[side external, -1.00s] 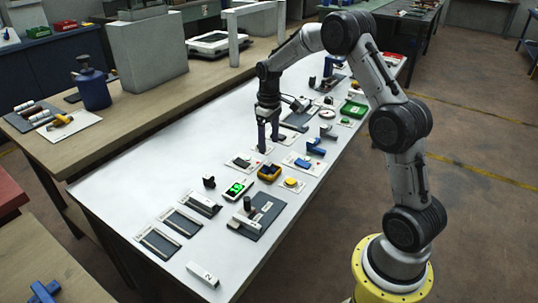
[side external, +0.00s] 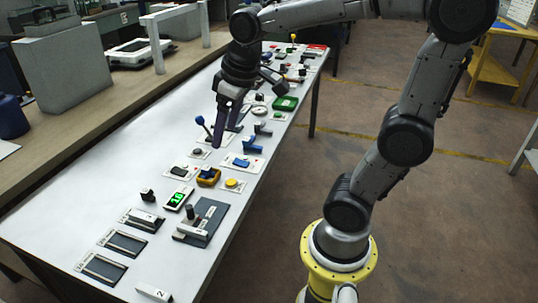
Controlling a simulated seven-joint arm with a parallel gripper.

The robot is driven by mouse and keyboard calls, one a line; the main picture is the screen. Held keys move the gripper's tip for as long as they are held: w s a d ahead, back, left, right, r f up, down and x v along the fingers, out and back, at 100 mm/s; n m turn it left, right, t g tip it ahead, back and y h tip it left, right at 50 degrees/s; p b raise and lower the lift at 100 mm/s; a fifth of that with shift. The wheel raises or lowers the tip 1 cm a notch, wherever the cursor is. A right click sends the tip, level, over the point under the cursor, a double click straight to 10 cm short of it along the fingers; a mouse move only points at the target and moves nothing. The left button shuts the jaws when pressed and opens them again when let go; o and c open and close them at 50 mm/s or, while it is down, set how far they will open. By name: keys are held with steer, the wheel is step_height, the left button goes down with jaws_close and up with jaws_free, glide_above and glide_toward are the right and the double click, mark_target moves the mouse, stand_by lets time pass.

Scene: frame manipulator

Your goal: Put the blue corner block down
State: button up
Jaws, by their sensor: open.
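A small blue block (side external: 241,162) lies on a white plate with a red mark, near the middle of the white table (side external: 120,190).
A blue-knobbed lever (side external: 204,127) stands just left of my gripper. A yellow button (side external: 232,184), a green-lit display (side external: 178,199) and a dark grey plate (side external: 203,222) are nearer the front. A green tray (side external: 285,103) is farther back.

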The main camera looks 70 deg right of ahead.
steer(key=s+a+f+t, duration=0.2)
steer(key=s+a, duration=0.2)
steer(key=s, duration=0.7)
steer(key=shift+f+y, duration=0.15)
steer(key=shift+y, duration=0.15)
